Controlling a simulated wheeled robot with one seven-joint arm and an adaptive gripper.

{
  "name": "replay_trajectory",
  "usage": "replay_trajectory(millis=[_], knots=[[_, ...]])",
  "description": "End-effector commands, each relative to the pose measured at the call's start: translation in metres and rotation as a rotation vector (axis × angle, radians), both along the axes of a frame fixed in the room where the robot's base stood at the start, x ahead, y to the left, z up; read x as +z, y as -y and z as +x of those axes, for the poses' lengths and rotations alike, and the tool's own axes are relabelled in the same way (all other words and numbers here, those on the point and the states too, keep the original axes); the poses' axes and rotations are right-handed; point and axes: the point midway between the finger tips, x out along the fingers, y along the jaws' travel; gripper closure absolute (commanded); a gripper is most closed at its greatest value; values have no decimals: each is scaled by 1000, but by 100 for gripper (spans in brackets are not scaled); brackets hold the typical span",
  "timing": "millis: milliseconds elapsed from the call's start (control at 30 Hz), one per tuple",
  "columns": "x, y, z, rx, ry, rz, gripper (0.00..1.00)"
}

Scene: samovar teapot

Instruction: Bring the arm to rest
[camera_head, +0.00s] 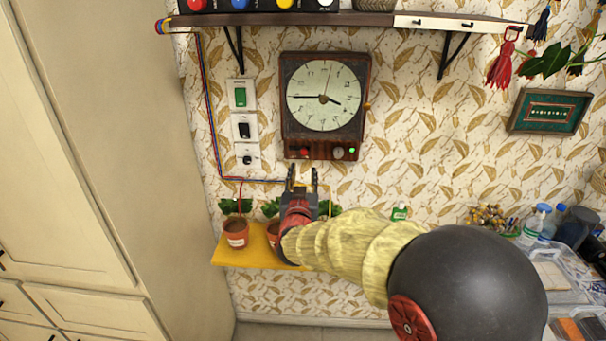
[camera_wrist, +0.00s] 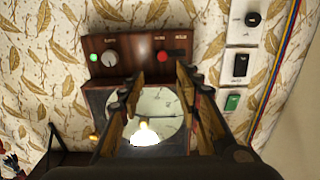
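My arm reaches forward in the head view, with a yellow sleeve and a dark round joint. My gripper (camera_head: 303,180) points up at the wall, just below a dark wooden clock box (camera_head: 324,107). Its two fingers stand apart with nothing between them. In the wrist view my gripper (camera_wrist: 157,85) also shows spread fingers. They overlap the clock box (camera_wrist: 137,58) there, with its pale dial seen between them. Whether the fingertips touch the box cannot be told.
A yellow shelf (camera_head: 240,256) with potted plants (camera_head: 236,230) lies below and behind my gripper. Wall switches (camera_head: 242,125) are left of the clock. A dark shelf (camera_head: 350,19) runs above. A tall cream cabinet (camera_head: 110,150) stands at left; bottles (camera_head: 535,225) are at right.

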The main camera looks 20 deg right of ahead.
Motion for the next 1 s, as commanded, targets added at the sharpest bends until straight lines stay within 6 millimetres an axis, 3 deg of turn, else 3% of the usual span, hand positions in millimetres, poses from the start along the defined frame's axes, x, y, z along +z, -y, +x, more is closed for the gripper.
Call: replay_trajectory(millis=[167,233,333,400,467,600,733,867,1000], knots=[[-13,-6,2,23,-35,45,66],[-32,-18,3,66,-98,84,66],[-82,-44,-8,156,-258,142,66],[-110,-64,-25,223,-382,181,66],[-126,-78,-45,275,-481,210,66],[-145,-99,-105,367,-701,256,66],[-145,-100,-175,413,-894,272,66],[-135,-86,-254,420,-1068,264,66],[-117,-57,-336,384,-1204,235,66]])
